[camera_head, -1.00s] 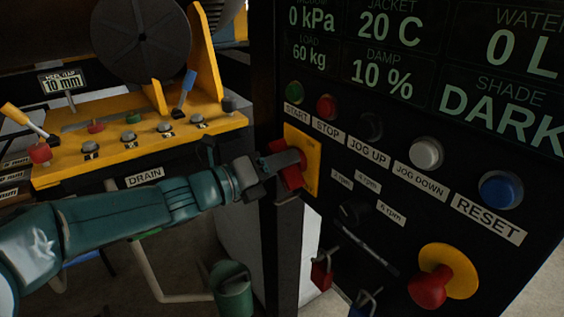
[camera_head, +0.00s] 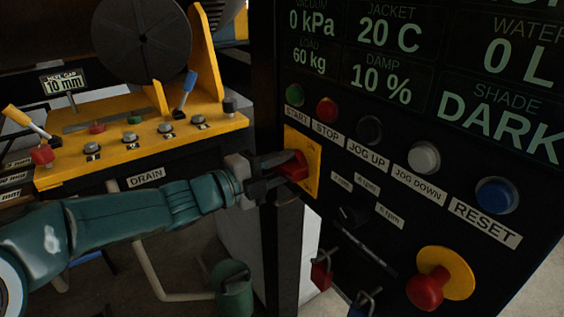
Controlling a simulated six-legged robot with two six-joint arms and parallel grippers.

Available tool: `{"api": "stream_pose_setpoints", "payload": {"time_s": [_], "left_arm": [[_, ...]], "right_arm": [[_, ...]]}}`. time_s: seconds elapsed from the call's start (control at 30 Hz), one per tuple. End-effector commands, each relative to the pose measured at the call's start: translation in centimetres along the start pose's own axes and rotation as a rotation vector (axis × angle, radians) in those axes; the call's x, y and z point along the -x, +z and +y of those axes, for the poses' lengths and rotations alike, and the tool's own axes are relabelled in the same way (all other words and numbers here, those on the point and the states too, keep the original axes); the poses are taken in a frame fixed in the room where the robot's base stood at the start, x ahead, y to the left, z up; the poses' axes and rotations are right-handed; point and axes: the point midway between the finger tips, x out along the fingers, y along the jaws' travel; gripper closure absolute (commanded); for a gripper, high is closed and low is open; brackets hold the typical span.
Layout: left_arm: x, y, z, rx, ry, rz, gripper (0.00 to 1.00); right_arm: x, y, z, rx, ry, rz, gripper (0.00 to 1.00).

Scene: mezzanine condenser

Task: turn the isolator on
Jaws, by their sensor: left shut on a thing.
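The isolator is a red handle (camera_head: 293,169) on a yellow plate (camera_head: 313,152) at the left edge of the black control panel. My left gripper (camera_head: 282,166) comes in from the left and is shut on the red handle. My right gripper is not in view.
Above the plate are a green START button (camera_head: 295,95) and a red STOP button (camera_head: 327,110). A red emergency knob (camera_head: 426,291) on a yellow disc sits lower right. Padlocks (camera_head: 322,270) hang below. A yellow lever console (camera_head: 140,140) stands left.

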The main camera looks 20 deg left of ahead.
Motion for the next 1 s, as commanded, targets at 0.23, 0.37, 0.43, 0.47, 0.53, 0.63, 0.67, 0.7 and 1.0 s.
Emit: {"api": "stream_pose_setpoints", "payload": {"time_s": [0.23, 0.37, 0.43, 0.47, 0.53, 0.63, 0.67, 0.7, 1.0], "left_arm": [[0.1, 0.1, 0.0, 0.234, 0.000, -0.004, 1.00], [0.1, 0.1, 0.1, 0.344, 0.000, -0.004, 1.00], [0.1, 0.1, 0.1, 0.400, 0.000, -0.005, 1.00], [0.1, 0.1, 0.2, 0.421, 0.000, -0.005, 1.00], [0.1, 0.1, 0.2, 0.468, 0.000, -0.005, 1.00], [0.1, 0.0, 0.3, 0.525, 0.001, -0.005, 1.00], [0.1, 0.0, 0.3, 0.539, 0.001, -0.005, 1.00], [0.1, 0.0, 0.3, 0.558, 0.000, -0.005, 1.00], [0.1, 0.0, 0.5, 0.636, 0.000, -0.004, 1.00]], "right_arm": [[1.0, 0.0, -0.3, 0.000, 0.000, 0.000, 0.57], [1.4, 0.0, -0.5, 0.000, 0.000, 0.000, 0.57], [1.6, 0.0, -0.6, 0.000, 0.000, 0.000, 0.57], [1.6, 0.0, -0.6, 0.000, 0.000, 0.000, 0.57], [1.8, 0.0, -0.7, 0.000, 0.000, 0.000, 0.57], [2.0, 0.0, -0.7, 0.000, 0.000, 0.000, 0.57], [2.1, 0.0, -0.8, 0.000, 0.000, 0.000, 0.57], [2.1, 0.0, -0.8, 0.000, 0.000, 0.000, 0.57], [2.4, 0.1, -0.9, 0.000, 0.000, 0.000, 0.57]]}}
